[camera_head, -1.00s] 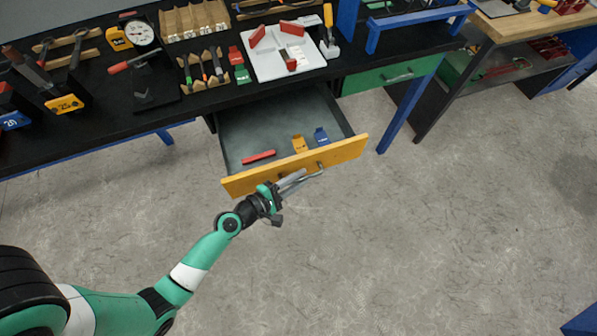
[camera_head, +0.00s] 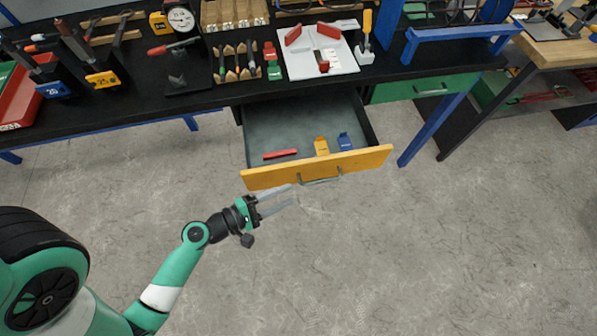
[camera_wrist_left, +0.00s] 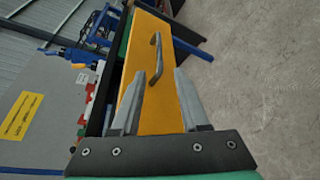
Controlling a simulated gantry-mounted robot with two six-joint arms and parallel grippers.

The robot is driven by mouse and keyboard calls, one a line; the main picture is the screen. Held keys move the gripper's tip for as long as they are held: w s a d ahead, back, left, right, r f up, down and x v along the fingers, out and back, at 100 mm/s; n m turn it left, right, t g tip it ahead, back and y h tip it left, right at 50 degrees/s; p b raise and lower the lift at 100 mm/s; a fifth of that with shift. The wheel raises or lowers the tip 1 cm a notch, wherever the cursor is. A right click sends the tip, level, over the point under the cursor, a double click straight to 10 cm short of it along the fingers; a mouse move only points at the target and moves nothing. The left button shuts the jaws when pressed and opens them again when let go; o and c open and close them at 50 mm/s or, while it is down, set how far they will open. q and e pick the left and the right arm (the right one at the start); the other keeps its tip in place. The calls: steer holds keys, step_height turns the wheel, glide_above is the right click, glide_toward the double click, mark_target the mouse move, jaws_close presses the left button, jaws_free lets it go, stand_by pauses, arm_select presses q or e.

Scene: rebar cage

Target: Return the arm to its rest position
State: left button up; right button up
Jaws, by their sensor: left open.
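My left arm (camera_head: 180,268) reaches in from the lower left in the head view. Its gripper (camera_head: 283,200) is open and empty, just in front of the yellow drawer front (camera_head: 350,163). In the left wrist view the two fingers of the gripper (camera_wrist_left: 155,98) stand apart, with the yellow drawer front (camera_wrist_left: 152,60) and its metal handle (camera_wrist_left: 155,58) beyond them. The handle is not between the fingertips; it looks a little farther off. The drawer is pulled out and holds a red bar (camera_head: 280,154), a yellow piece (camera_head: 321,146) and a blue piece (camera_head: 345,141). My right gripper is not in view.
The black workbench (camera_head: 200,98) above the drawer carries tools, a dial gauge (camera_head: 181,18) and a white tray (camera_head: 343,66). A green drawer (camera_head: 425,88) beside it is shut. The blue bench leg (camera_head: 432,130) stands to the right. The grey floor in front is clear.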

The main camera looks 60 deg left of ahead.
arm_select(q)
steer(key=shift+s+r, duration=0.1)
steer(key=shift+s, duration=0.25)
stand_by(0.3)
